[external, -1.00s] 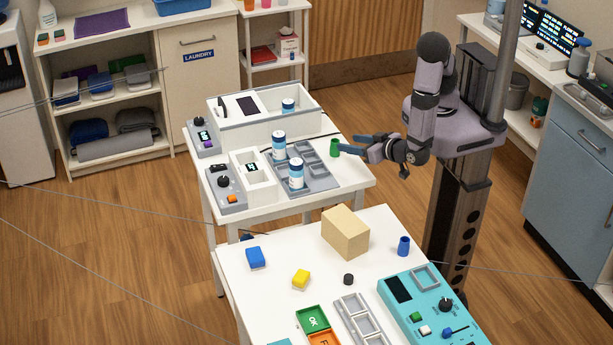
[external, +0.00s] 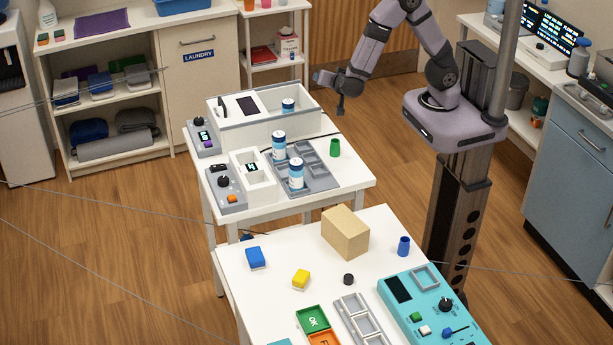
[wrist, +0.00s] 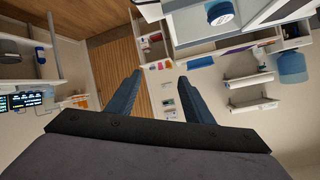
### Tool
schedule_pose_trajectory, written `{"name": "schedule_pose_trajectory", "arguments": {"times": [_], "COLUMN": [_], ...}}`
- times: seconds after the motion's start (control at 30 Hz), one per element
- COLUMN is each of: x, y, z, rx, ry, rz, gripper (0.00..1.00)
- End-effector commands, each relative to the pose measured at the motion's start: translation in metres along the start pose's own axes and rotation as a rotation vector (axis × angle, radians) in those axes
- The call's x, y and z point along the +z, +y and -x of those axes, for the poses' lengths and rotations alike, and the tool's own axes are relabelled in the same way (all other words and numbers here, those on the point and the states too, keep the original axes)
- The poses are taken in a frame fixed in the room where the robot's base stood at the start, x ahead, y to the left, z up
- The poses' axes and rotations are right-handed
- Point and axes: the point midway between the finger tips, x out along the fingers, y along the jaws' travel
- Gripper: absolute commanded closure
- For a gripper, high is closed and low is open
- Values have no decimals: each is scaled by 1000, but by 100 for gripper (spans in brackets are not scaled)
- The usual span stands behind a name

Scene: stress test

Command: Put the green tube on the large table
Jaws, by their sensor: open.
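The green tube (external: 335,147) stands upright near the right side of the farther white table (external: 340,178), beside the grey divided tray. My gripper (external: 325,78) is raised well above and behind the tube, apart from it. In the wrist view my gripper (wrist: 160,82) has its two dark blue fingers spread with nothing between them. The nearer white table (external: 280,255) is in front of the farther one. The green tube is not visible in the wrist view.
The nearer table holds a cardboard box (external: 345,233), a blue tube (external: 403,246), blue and yellow blocks and a teal panel (external: 425,305). White-blue bottles (external: 296,174) and the grey tray (external: 318,180) stand left of the green tube. Clear tabletop lies around the blue block (external: 255,257).

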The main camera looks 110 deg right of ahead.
Motion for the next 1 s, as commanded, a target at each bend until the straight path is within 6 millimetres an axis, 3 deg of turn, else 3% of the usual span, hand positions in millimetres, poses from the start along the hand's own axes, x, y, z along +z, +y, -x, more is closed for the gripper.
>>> {"name": "schedule_pose_trajectory", "arguments": {"times": [0.03, 0.1, 0.2, 0.33, 0.47, 0.57, 0.7, 0.9, 1.0], "x": [-19, -28, -28, -7, 38, 76, 114, 125, 123], "y": [-22, -54, -97, -142, -160, -144, -92, -15, 11], "z": [-15, -25, -26, 0, 46, 76, 100, 108, 111], "rx": [-44, -140, -299, -524, -744, -871, -980, -1019, -1017], "ry": [-26, -85, -179, -312, -452, -558, -691, -847, -917], "rz": [-45, -46, 21, 216, 520, 808, 1220, 1671, 1789], "gripper": [53, 53, 53, 53, 53, 53, 53, 53, 53]}}
